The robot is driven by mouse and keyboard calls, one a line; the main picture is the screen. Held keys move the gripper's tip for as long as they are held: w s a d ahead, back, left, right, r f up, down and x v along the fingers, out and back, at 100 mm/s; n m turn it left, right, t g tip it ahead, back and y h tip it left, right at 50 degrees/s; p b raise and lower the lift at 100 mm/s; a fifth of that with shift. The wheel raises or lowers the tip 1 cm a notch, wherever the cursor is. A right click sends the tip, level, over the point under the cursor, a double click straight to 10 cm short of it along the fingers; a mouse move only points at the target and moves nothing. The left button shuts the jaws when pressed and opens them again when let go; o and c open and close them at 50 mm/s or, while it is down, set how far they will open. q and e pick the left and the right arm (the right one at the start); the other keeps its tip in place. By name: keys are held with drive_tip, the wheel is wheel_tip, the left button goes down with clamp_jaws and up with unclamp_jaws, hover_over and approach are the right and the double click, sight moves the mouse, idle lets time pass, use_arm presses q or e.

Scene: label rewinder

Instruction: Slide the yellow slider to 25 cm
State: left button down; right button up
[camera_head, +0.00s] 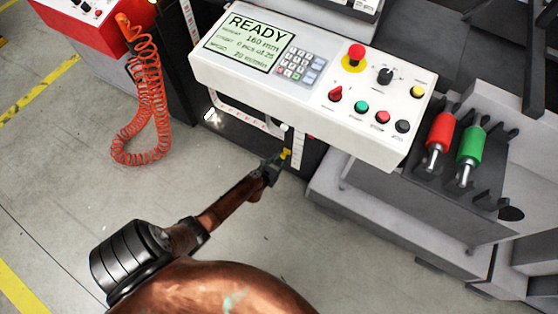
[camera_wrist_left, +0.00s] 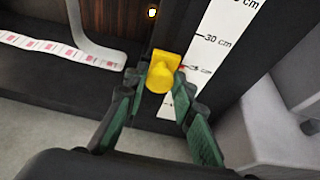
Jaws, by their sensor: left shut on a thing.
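The yellow slider (camera_wrist_left: 162,75) sits on a dark vertical rail beside a white centimetre scale (camera_wrist_left: 206,52). In the wrist view my left gripper (camera_wrist_left: 158,88) has its two green-padded fingers on either side of the slider's knob, shut on it. The 30 cm mark is above the slider. A small red pointer (camera_wrist_left: 200,69) reaches onto the scale a little below that mark; the exact reading is unclear. In the head view my left gripper (camera_head: 279,161) is at the slider (camera_head: 286,153), below the control panel. My right gripper is in neither view.
The white control panel (camera_head: 310,75) overhangs the slider; its screen says READY. A red coiled hose (camera_head: 150,105) hangs at the left. Red (camera_head: 440,130) and green (camera_head: 470,145) handled tools stand at the right. A label strip (camera_wrist_left: 60,47) runs left of the rail.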

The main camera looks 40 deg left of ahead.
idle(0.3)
use_arm(q)
drive_tip(key=c, duration=1.6)
unclamp_jaws()
drive_tip(key=shift+s+r, duration=0.2)
drive_tip(key=shift+s, duration=0.05)
drive_tip(key=v, duration=1.1)
drive_tip(key=shift+s+d, duration=0.15)
drive_tip(key=shift+s, duration=0.1)
drive_tip(key=shift+d, duration=0.1)
